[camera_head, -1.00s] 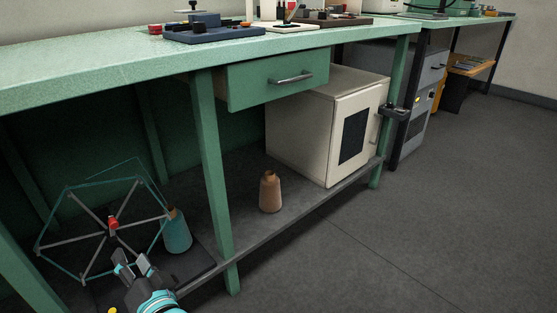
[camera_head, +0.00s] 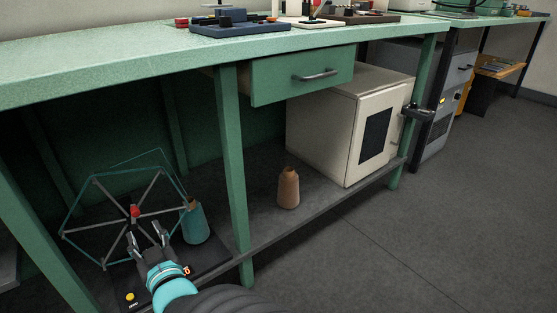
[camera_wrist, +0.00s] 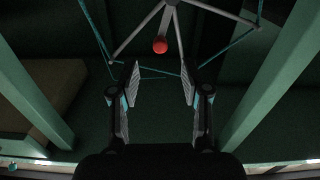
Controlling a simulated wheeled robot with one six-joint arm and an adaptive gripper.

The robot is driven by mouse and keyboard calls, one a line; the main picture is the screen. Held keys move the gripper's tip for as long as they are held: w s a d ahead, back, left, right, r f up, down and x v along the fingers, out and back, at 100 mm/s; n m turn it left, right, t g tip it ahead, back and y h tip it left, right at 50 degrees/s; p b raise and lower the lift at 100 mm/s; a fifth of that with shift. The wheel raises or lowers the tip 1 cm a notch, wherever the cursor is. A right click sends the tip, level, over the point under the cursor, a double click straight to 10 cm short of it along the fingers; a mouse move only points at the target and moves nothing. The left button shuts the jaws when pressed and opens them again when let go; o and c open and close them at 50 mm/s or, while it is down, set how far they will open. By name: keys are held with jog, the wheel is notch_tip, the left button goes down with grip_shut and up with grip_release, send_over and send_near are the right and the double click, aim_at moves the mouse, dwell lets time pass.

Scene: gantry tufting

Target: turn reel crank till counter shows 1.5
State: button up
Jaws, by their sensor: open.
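The reel (camera_head: 153,173) is a hexagonal frame with grey spokes and teal thread, standing on the low shelf under the green bench. Its red crank knob (camera_head: 135,211) shows near the hub, and also in the wrist view (camera_wrist: 160,46). My gripper (camera_head: 146,232) is open and empty, just in front of and below the knob. In the wrist view the fingers (camera_wrist: 160,78) are spread apart, with the knob beyond the tips and between them. A small orange-lit mark (camera_head: 186,270), perhaps the counter, shows beside my wrist; I cannot read its value.
A teal cone of thread (camera_head: 195,224) stands right of the reel, close to my gripper. A yellow button (camera_head: 130,297) is on the dark base. A green bench leg (camera_head: 233,160) rises to the right. A brown cone (camera_head: 288,188) and white cabinet (camera_head: 342,130) stand farther right.

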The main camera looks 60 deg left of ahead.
aim_at(137, 215)
jog(key=a, duration=0.9)
jog(key=shift+s, duration=0.3)
grip_shut()
